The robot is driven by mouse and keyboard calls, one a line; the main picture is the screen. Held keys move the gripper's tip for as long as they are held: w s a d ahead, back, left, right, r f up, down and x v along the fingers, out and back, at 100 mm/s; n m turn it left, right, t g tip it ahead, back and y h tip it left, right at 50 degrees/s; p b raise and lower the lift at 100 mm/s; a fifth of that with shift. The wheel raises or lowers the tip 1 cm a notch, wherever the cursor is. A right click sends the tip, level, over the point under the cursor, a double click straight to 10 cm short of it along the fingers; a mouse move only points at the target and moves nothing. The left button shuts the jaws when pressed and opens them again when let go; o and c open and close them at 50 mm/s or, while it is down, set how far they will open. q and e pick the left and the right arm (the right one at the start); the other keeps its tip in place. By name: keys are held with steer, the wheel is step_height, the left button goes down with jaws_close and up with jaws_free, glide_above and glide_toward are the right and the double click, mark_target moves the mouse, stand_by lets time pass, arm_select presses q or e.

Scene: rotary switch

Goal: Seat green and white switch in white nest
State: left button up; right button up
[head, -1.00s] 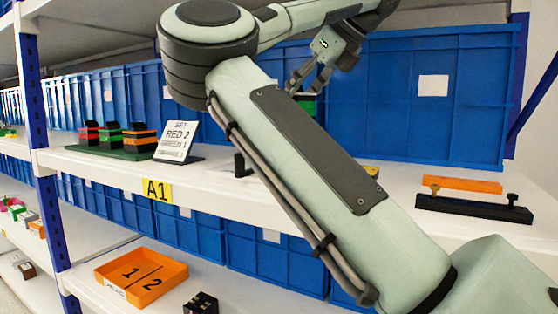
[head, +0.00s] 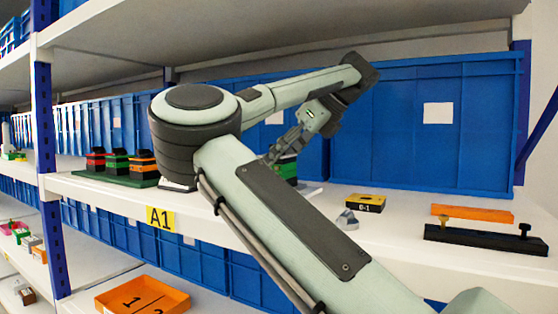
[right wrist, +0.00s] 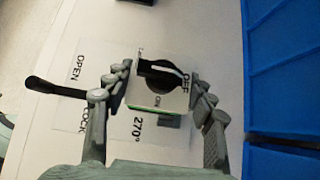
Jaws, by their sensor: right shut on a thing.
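The green and white switch (right wrist: 158,92) shows in the right wrist view with a white face, a black knob, OFF and ON marks and a green edge. My right gripper (right wrist: 162,88) is shut on it, one finger on each side. In the head view my right gripper (head: 282,150) points down over the shelf, with the green switch body (head: 287,169) below it. Beneath the switch lies a white nest plate (right wrist: 85,92), marked OPEN, LOCK and 270°, with a black lever (right wrist: 52,88). I cannot tell whether the switch touches the nest. The left gripper is out of view.
Blue bins (head: 420,120) line the shelf's back. Several switches (head: 117,163) stand on a green base at left. An orange and black block (head: 365,203), a grey piece (head: 347,220) and a black bar with knobs (head: 478,240) lie at right. An orange tray (head: 143,297) is below.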

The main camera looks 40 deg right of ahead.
steer(key=o, duration=1.4)
steer(key=shift+w+a+f, duration=0.1)
steer(key=shift+w+f, duration=0.05)
steer(key=shift+f, duration=0.05)
steer(key=shift+o, duration=0.2)
steer(key=shift+r, duration=0.1)
steer(key=v, duration=1.2)
